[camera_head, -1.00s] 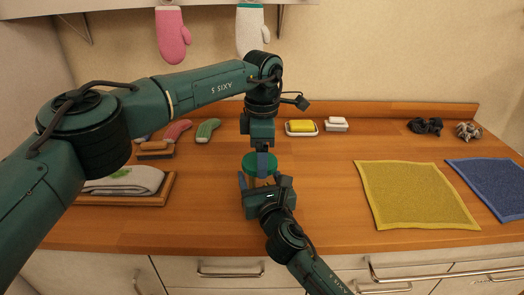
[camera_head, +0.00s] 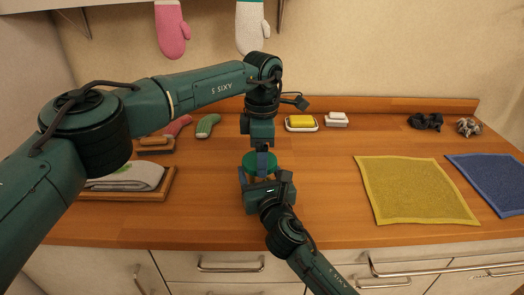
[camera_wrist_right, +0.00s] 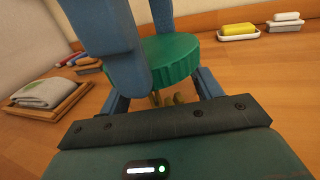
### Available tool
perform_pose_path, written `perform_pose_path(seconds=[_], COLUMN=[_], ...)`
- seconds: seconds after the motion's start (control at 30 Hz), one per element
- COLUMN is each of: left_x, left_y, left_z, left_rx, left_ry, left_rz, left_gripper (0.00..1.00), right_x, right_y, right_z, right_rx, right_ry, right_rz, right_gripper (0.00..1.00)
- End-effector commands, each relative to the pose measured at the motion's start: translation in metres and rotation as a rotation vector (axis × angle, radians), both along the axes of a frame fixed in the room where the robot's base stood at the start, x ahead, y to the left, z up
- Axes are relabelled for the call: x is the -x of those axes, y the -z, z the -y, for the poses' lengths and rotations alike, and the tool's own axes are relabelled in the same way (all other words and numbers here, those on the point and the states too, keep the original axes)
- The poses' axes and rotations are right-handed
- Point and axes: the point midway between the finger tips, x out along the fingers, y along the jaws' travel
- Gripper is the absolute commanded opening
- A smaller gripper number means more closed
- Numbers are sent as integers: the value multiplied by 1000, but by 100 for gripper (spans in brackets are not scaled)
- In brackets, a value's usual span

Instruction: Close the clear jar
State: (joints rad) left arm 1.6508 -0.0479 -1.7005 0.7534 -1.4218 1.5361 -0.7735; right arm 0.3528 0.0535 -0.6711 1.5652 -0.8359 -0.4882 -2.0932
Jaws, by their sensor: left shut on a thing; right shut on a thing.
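The green round lid (camera_head: 250,163) is in the middle of the counter in the head view, and in the right wrist view (camera_wrist_right: 178,62). My left gripper (camera_head: 262,160) reaches down from above and is shut on the lid. The clear jar is mostly hidden; a see-through part with something yellowish inside (camera_wrist_right: 172,98) shows below the lid in the right wrist view. My right gripper (camera_head: 263,177) is shut on the jar from the front, with its blue fingers on either side (camera_wrist_right: 160,95). I cannot tell whether lid and jar rim touch.
A yellow cloth (camera_head: 415,190) and a blue cloth (camera_head: 490,182) lie to the right. Soap dishes (camera_head: 301,123) stand behind. A wooden tray with a folded grey towel (camera_head: 128,177) and brushes (camera_head: 155,145) are on the left. Counter around the jar is clear.

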Motion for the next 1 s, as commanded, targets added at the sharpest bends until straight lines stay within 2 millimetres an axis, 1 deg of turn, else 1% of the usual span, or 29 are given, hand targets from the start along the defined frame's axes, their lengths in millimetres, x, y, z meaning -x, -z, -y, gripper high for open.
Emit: perform_pose_path(seconds=[0.07,0.13,0.17,0.27,0.7,1.0], left_x=[0,0,1,1,5,5], left_y=[0,0,0,0,0,0], left_z=[0,0,0,-1,-4,-8], left_rx=[0,1,1,0,1,1], left_ry=[13,66,104,293,1300,1955], left_rz=[0,0,0,1,0,2], left_gripper=[50,50,50,50,50,50], right_x=[0,0,0,0,0,0], right_y=[1,1,1,1,1,1], right_z=[0,0,0,0,0,0], right_rx=[0,0,0,0,1,1], right_ry=[0,0,0,0,0,1], right_rz=[-1,-1,-1,-1,-2,-3], right_gripper=[1,1,1,1,1,1])
